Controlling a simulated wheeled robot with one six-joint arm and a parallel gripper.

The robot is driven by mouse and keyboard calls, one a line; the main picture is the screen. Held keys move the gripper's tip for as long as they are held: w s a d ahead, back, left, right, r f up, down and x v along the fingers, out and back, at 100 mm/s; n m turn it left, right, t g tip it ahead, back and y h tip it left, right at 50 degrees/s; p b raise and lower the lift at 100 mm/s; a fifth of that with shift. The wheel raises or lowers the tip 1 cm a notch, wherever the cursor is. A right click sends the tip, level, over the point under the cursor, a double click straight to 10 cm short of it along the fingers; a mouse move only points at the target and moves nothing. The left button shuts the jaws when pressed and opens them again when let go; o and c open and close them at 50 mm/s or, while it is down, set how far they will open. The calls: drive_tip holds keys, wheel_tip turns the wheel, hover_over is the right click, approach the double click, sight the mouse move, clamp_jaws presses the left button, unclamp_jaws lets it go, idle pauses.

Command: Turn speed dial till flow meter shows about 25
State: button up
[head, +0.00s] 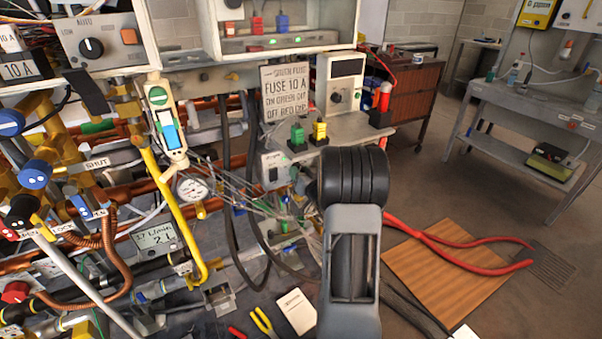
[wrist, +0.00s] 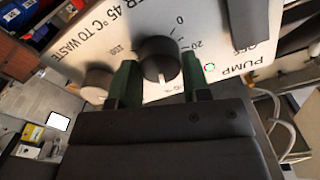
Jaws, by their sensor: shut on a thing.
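The speed dial is a black round knob (wrist: 157,49) on a white panel in the wrist view, with 0, 20 and 100 printed around it. A pale pointer mark on it faces the bottom of the picture. My gripper (wrist: 159,63) has its two green fingers on either side of the knob and is shut on it. In the head view my arm hides the gripper and dial. A small grey display (head: 156,238) at lower left is likely the flow meter; its top line looks like 17 L/min, but the digits are too small to be sure.
A small green-ringed light (wrist: 209,67) is at the right, by the word PUMP. Pipes, clear tubing and a round gauge (head: 193,188) crowd the bench left of my arm.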

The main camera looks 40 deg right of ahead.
drive_tip(key=shift+m, duration=1.2)
drive_tip(key=o, duration=0.9)
drive_tip(key=shift+s, duration=0.15)
drive_tip(key=s, duration=0.4)
drive_tip(key=s+a, duration=0.1)
drive_tip(key=s, duration=0.4)
drive_tip(key=s+a, duration=0.1)
drive_tip(key=s, duration=0.3)
drive_tip(key=shift+s, duration=0.2)
